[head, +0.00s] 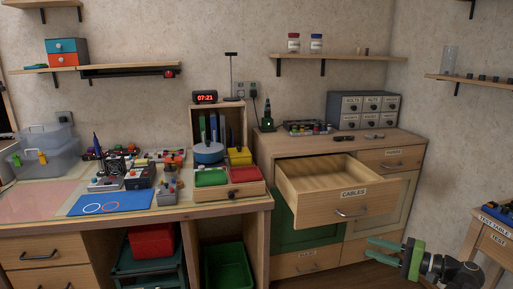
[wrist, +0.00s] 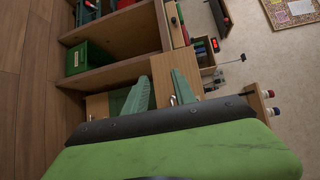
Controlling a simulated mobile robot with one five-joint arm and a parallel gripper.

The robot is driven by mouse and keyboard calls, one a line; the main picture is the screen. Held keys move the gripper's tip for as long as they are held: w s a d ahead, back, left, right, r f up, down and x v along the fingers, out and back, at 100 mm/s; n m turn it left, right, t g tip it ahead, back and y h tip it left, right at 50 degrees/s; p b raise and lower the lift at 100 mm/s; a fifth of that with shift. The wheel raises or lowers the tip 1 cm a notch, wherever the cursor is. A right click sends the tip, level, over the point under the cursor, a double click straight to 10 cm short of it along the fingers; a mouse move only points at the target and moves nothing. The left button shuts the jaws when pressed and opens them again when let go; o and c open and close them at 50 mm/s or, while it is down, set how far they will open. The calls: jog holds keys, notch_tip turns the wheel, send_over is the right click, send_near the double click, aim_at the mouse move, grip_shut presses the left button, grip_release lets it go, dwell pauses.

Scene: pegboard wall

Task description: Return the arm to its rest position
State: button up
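My gripper (head: 368,247) is at the lower right of the head view, on my green and black arm. Its two green fingers point left and stand apart with nothing between them. It is in front of the wooden cabinet, below and to the right of the pulled-out CABLES drawer (head: 352,194). In the wrist view my gripper (wrist: 160,82) also shows its two fingers apart, with a wooden surface behind them. No held object shows in either view.
The CABLES drawer juts out from the cabinet (head: 412,147), and its visible inside looks empty. A cluttered workbench (head: 228,207) stands to the left, with a green bin (head: 228,266) below. A small table with TEST labels (head: 490,232) is at the right edge.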

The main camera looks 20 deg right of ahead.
jog(key=w+a+f+n+g+y, duration=0.1)
jog(key=w+a+f+n+g, duration=0.2)
jog(key=a, duration=0.7)
jog(key=w+a+f+n+g+y, duration=0.1)
jog(key=w+a+f+g, duration=0.3)
jog(key=a, duration=0.6)
jog(key=w+a+f+n+g+y, duration=0.1)
jog(key=w+a+n+g, duration=0.1)
jog(key=w+a, duration=0.5)
jog(key=s+a+f+n+g+h, duration=0.35)
jog(key=a+f, duration=0.25)
jog(key=a, duration=0.3)
jog(key=s+a+f+n+g+h, duration=0.2)
jog(key=a+f+h, duration=0.35)
jog(key=a, duration=0.35)
jog(key=d+h+p, duration=0.1)
jog(key=d+h, duration=0.3)
jog(key=d, duration=0.4)
notch_tip(320, 180, up, 31)
jog(key=p, duration=3.1)
jog(key=shift+w+f+t+p, duration=0.2)
jog(key=shift+w+t+p, duration=0.1)
jog(key=shift+t, duration=0.05)
